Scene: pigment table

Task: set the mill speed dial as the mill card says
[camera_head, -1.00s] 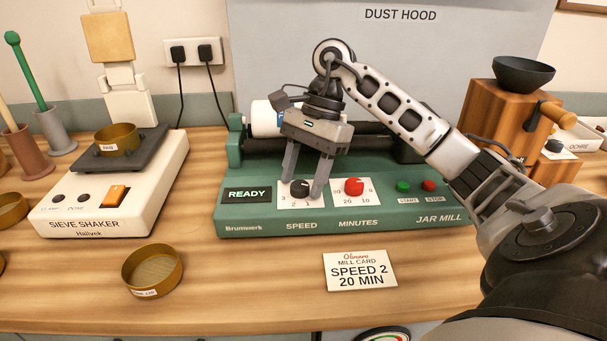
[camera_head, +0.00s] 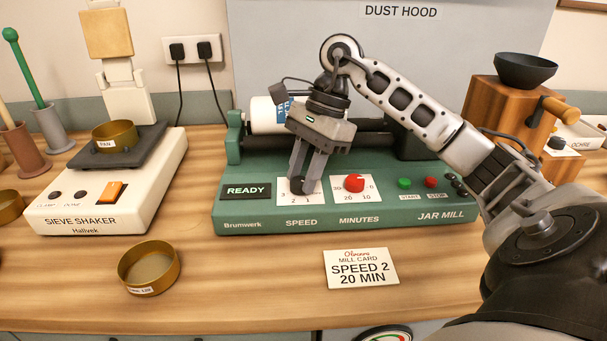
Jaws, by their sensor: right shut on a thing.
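The green jar mill (camera_head: 380,216) stands on the bench, with a display reading READY (camera_head: 246,191). My right gripper (camera_head: 303,187) reaches down to its front panel and is shut on the black speed dial (camera_head: 299,185). The fingers hide much of the dial, so I cannot tell where its pointer stands; the numbers 3, 2 and 1 show around it. The red minutes dial (camera_head: 355,183) is just to the right, uncovered. The mill card (camera_head: 361,268) lies on the bench in front and reads SPEED 2, 20 MIN. My left gripper is not in view.
Green start (camera_head: 404,183) and red stop (camera_head: 430,182) buttons sit right of the dials. A white sieve shaker (camera_head: 125,205) stands at left, a brass sieve (camera_head: 149,268) before it. A wooden grinder (camera_head: 513,120) is at right. The bench around the card is clear.

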